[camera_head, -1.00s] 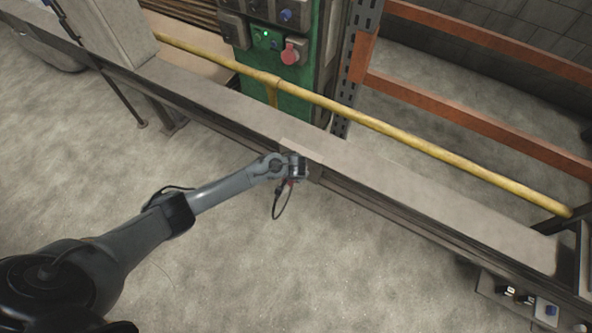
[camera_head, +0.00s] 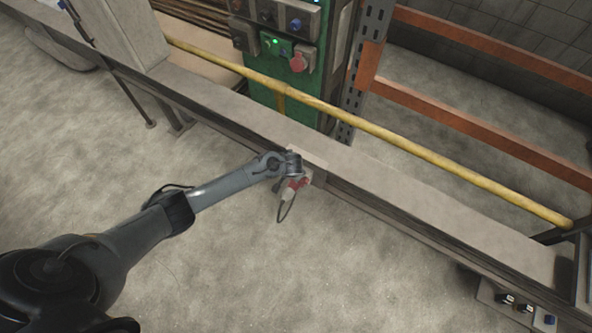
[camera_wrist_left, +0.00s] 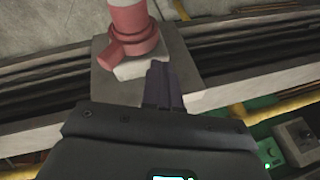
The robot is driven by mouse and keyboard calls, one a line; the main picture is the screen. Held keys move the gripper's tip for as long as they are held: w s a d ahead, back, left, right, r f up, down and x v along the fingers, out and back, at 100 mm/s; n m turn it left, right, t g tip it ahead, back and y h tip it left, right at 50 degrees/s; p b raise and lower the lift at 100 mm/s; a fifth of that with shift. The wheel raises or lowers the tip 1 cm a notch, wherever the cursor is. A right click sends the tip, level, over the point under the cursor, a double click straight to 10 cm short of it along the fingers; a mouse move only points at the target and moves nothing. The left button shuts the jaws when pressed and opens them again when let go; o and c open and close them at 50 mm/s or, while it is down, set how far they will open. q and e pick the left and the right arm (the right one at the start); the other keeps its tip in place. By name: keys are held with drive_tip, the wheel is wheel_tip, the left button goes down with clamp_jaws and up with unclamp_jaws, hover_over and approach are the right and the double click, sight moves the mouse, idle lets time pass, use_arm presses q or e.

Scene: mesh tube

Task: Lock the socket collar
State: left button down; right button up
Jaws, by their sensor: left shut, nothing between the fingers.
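A red socket collar (camera_wrist_left: 128,36) with a side tab (camera_wrist_left: 108,56) sits on a pale socket housing (camera_wrist_left: 133,68) in the left wrist view. A pinkish-white plug body (camera_wrist_left: 124,3) shows above the collar. In the head view the red and white plug and collar (camera_head: 294,186) hang at the near side of the long beam, just below my left gripper (camera_head: 293,164). In the left wrist view my left gripper (camera_wrist_left: 160,72) has its dark fingers together and empty, right beside the housing and below the collar. I cannot tell whether they touch it. My right gripper is not in view.
A grey plate (camera_wrist_left: 182,58) backs the socket on the long beam (camera_head: 400,205). A yellow rail (camera_head: 390,134) runs behind the beam, with a green control cabinet (camera_head: 277,101) beyond. The floor in front is clear.

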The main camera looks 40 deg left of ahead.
use_arm(q)
drive_tip(key=p+v, duration=0.2)
drive_tip(key=v, duration=0.8)
drive_tip(key=shift+p, duration=0.4)
drive_tip(key=shift+a+r, duration=0.1)
